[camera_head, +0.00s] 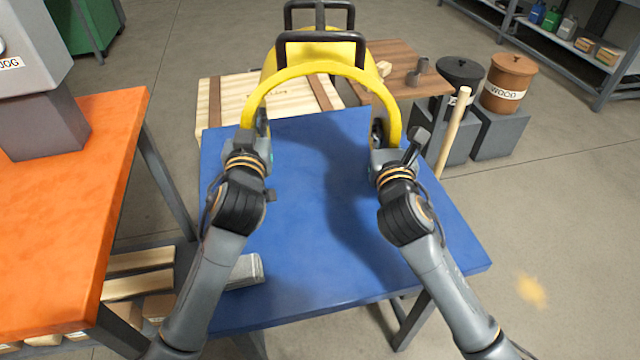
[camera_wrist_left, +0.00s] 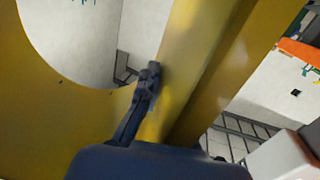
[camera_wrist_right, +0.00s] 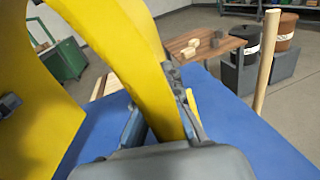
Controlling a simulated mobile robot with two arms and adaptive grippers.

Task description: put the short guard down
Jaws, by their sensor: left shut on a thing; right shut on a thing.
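The short guard (camera_head: 262,95) is a yellow arched piece with black bar handles (camera_head: 320,37) at its far side. It is held over the blue table (camera_head: 330,270), and its shadow falls on the top. Whether its lower edges touch the table I cannot tell. My left gripper (camera_head: 260,146) is shut on the left leg of the arch; the yellow wall (camera_wrist_left: 215,60) fills much of the left wrist view. My right gripper (camera_head: 383,146) is shut on the right leg, and the right wrist view shows the yellow band (camera_wrist_right: 120,50) between its fingers.
An orange bench (camera_head: 75,190) stands at the left. Behind the blue table are a wooden pallet-like board (camera_head: 225,95) and a brown table (camera_head: 405,65). A wooden pole (camera_head: 453,130) and two bins (camera_head: 508,82) stand at the right. The blue table's front half is mostly clear.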

